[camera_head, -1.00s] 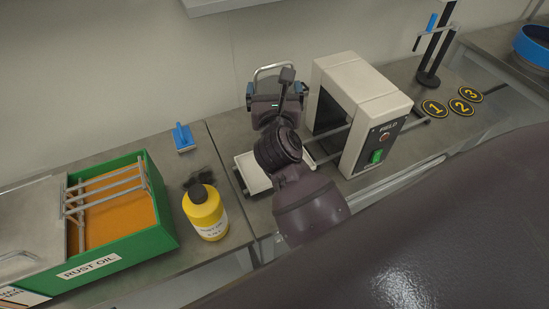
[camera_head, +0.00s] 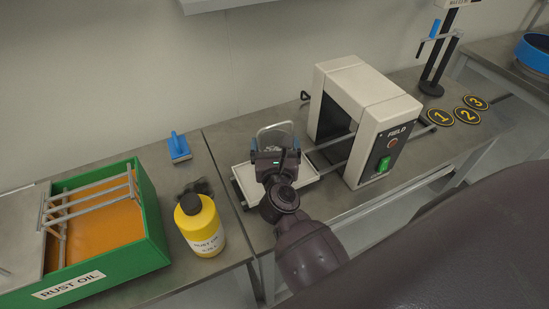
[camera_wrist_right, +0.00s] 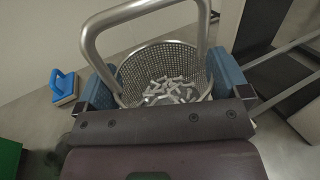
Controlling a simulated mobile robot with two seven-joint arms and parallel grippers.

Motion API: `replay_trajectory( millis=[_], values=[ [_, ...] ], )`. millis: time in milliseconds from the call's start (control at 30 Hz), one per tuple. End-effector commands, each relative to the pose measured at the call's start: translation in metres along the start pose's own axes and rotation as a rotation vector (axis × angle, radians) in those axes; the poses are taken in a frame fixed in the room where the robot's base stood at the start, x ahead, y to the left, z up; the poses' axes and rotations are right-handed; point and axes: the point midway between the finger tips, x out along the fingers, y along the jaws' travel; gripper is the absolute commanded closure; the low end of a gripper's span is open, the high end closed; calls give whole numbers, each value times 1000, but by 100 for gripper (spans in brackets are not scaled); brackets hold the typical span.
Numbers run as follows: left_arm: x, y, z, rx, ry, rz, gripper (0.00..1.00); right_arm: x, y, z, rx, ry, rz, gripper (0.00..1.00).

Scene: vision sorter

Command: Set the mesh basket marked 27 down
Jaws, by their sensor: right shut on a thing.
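The mesh basket (camera_wrist_right: 178,58) is a round metal mesh cup with a tall bent handle, holding several small pale metal parts. In the head view its handle (camera_head: 275,126) rises behind my right gripper (camera_head: 276,154), which hides most of the basket. In the right wrist view the blue fingers of my right gripper (camera_wrist_right: 164,90) press on both sides of the basket. The basket is upright over or on the white tray (camera_head: 243,183); I cannot tell whether it touches. No 27 mark is visible. My left gripper is not in view.
A cream arch marked FIELD (camera_head: 367,95) stands right of the tray, with rails through it. A yellow bottle (camera_head: 202,232) and a green RUST OIL tank (camera_head: 152,225) stand left. A blue-handled block (camera_head: 179,148) lies behind. Number discs (camera_head: 453,116) lie far right.

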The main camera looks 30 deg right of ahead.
Motion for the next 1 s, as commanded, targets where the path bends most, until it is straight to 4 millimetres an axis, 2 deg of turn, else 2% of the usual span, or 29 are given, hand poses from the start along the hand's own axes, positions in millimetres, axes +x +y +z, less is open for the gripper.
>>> replay_trajectory(
  millis=[100, 300, 800, 833, 867, 1000],
  values=[
    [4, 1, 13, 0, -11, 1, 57, 0, 0, -20, -5, 2, 2, 50],
    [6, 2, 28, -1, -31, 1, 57, 0, 0, -38, -3, 1, 1, 50],
    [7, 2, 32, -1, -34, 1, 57, 0, 0, -42, -1, -1, 1, 50],
    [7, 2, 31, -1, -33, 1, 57, 0, 0, -43, -2, 1, 0, 3],
    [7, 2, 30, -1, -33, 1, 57, 0, 0, -42, -2, 1, 0, 0],
    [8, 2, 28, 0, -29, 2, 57, 0, 0, -42, -2, 1, 0, 0]
  ],
)
